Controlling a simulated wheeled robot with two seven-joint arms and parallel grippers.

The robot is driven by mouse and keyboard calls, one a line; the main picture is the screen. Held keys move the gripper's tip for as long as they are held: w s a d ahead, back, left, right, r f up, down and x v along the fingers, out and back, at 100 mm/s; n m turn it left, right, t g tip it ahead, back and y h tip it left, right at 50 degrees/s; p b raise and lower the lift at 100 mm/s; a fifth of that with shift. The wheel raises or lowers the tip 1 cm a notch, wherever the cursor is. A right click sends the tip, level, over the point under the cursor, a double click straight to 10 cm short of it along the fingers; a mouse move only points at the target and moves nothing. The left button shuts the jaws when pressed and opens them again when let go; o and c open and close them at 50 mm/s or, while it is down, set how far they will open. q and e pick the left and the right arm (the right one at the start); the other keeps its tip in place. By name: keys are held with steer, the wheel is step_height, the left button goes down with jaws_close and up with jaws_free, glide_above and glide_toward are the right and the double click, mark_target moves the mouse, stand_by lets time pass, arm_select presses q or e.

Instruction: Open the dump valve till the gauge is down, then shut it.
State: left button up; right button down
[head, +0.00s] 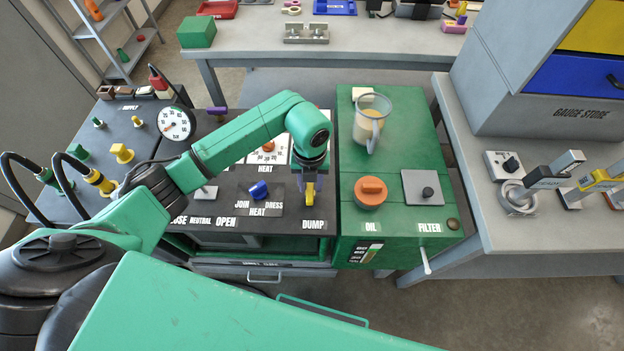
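The black control panel carries the printed word DUMP (313,225) near its front right corner. My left gripper (310,190) points down just behind that word, with dark fingers around or beside a small yellow piece. The yellow piece looks like the dump valve's handle, but the gripper covers most of it, so its turn cannot be read. Whether the fingers are shut on it cannot be told. A round white pressure gauge (176,123) stands at the panel's left. Its reddish needle is too small to read surely. My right gripper is not in view.
A blue knob (259,190) sits on the JOIN/HEAT/DRESS plate left of the gripper. On the right, the green oil unit (396,160) bears an orange cap (371,190), a clear jug (371,122) and a filter plate (423,187). Yellow hose couplings (97,180) are at left.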

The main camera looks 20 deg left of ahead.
arm_select(q)
steer(key=shift+s+d+r, duration=0.1)
steer(key=shift+s+d, duration=0.1)
steer(key=shift+d, duration=0.05)
jaws_close()
steer(key=shift+a, duration=0.15)
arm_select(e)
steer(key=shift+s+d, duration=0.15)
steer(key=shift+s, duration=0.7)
